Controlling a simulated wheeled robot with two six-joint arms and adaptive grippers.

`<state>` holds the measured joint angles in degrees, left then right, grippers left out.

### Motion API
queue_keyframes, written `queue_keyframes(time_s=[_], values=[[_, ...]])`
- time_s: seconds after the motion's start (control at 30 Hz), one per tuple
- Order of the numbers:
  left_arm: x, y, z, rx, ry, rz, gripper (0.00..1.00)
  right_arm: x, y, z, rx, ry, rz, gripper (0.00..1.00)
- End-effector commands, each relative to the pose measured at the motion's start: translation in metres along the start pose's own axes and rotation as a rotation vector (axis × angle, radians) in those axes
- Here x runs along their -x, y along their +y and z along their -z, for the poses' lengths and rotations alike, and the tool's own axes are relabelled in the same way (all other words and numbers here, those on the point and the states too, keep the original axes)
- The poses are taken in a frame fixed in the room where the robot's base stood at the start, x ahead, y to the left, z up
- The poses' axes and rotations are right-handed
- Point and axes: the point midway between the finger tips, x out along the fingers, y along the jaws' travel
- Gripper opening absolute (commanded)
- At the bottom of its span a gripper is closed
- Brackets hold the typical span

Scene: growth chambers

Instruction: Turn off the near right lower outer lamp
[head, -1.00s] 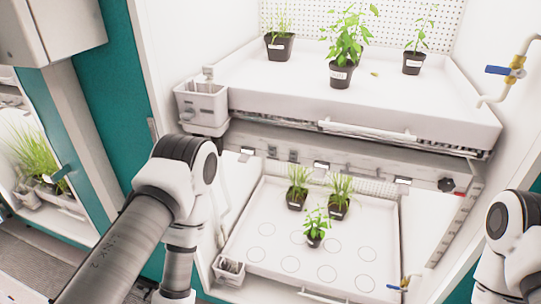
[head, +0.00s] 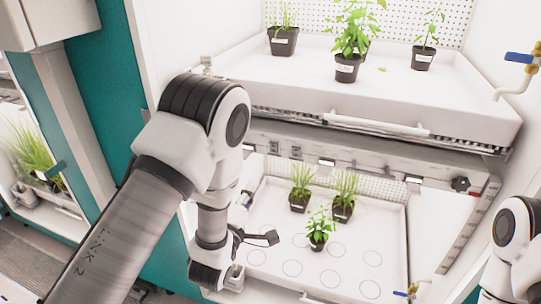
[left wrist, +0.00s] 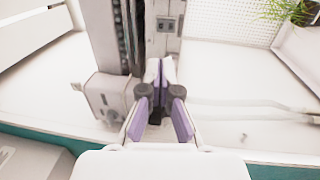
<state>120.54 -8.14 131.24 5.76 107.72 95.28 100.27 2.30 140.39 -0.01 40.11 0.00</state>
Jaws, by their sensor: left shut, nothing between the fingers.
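The lower chamber has a grey rail (head: 365,168) under the upper shelf. It carries small pale lamp-like fittings (head: 327,162), another to the right (head: 413,178), and small grey switch plates (head: 296,152). I cannot tell which fitting is the near right lower outer lamp. My left gripper (head: 265,238) is in front of the lower chamber's left side, below the rail. In the left wrist view its purple-padded fingers (left wrist: 160,72) are shut and empty, just below a grey plate with small switches (left wrist: 167,24); contact cannot be told. My right gripper is out of view.
The lower tray (head: 385,220) holds potted plants (head: 318,232). The upper tray (head: 290,85) holds more pots and has a front handle (head: 375,124). A blue-handled valve (head: 518,57) is at right. A white box (left wrist: 105,98) stands left of my fingers in the wrist view.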

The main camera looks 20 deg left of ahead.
Motion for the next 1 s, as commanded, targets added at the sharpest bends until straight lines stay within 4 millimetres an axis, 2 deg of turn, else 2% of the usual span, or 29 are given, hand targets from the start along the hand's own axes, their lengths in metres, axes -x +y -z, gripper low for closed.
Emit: queue_keyframes(time_s=[0.17,0.27,0.8,1.0], values=[[-0.004,0.001,0.000,0.000,0.000,0.001,0.00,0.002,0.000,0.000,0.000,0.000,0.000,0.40],[-0.014,0.002,0.000,0.000,0.001,0.000,0.00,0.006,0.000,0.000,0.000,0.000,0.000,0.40],[-0.123,0.003,0.001,-0.001,0.001,0.001,0.00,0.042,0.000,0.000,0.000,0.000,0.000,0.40],[-0.139,0.000,0.001,-0.002,0.001,0.002,0.00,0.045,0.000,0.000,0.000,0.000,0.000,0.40]])
